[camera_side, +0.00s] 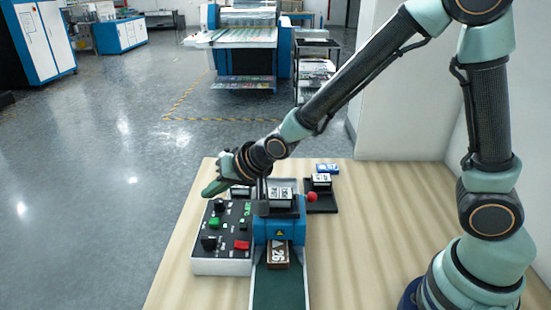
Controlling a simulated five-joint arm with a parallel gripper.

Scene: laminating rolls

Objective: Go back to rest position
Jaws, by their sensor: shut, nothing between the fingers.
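My gripper (218,188) is at the end of my outstretched arm, above the far left part of the control box (222,266). It is shut and holds nothing that I can see. The control box has black knobs, a green button (214,224) and a red switch (242,245). The blue laminating machine (279,231) stands to the right of the box, with a red-knobbed lever (312,197) on its right side. My wrist hides part of the area behind the machine.
A block marked 26 (278,254) lies at the machine's front, on the green belt (279,288). A black tray (321,202) with a labelled block stands behind right, with a blue item (328,168) beyond. The wooden table (370,230) is clear between machine and my base.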

